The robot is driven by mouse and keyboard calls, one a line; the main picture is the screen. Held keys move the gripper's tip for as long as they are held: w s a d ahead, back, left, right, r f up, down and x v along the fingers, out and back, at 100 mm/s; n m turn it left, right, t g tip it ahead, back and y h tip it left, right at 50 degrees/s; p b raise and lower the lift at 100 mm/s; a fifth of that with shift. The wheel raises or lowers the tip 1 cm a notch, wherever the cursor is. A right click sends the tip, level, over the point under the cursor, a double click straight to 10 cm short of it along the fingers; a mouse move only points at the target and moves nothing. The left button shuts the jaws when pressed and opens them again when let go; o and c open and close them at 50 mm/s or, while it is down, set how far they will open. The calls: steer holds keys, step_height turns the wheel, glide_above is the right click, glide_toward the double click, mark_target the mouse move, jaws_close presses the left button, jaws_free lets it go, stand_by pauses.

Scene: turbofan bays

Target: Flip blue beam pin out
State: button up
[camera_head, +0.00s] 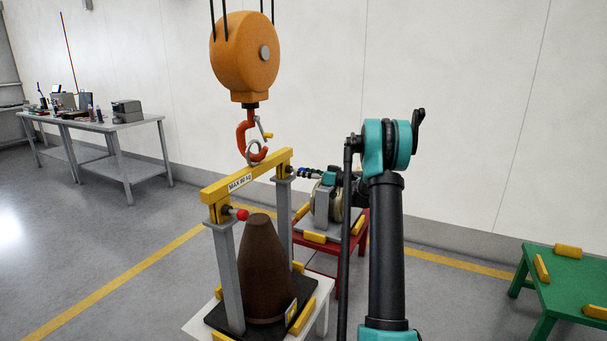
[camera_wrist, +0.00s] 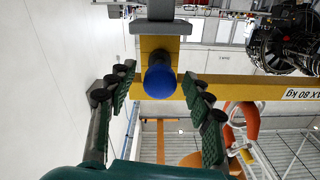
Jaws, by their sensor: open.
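The blue beam pin (camera_wrist: 159,82) shows its round blue knob end-on at the end of the yellow beam (camera_wrist: 232,88) in the wrist view. My gripper (camera_wrist: 159,74) is open, with one finger on each side of the knob. A gap shows between the knob and each finger; depth is hard to tell. In the head view the yellow beam (camera_head: 240,181) lies across two grey posts, and my arm reaches to its far right end. The blue knob is too small there to make out clearly. A red-knobbed pin (camera_head: 242,215) is at the near end.
An orange hoist (camera_head: 244,52) hangs above, its hook (camera_head: 247,140) through the beam's ring. A brown cone (camera_head: 262,270) stands between the posts. A red stand (camera_head: 318,246) with a machine is behind, a green table (camera_head: 571,287) at right. Open floor lies left.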

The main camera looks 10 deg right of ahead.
steer(key=v, duration=1.2)
steer(key=s+a+f+m+g+h, duration=0.2)
steer(key=s+a+f+h, duration=0.1)
steer(key=s+a, duration=0.55)
steer(key=s+a+f+m+g+h, duration=0.25)
steer(key=s+a, duration=0.35)
steer(key=s, duration=0.5)
steer(key=s+d+f+m+h, duration=0.1)
steer(key=s+f+h, duration=0.2)
steer(key=s, duration=0.6)
steer(key=s+d+f+m+g+h, duration=0.1)
steer(key=s+d+f+h, duration=0.1)
steer(key=s, duration=0.7)
steer(key=s+d+f+m+h, duration=0.2)
steer(key=s+f+h, duration=0.2)
steer(key=s, duration=0.5)
step_height(320, 180, down, 2)
steer(key=shift+f+g, duration=0.2)
steer(key=shift+g, duration=0.15)
steer(key=shift+d, duration=0.15)
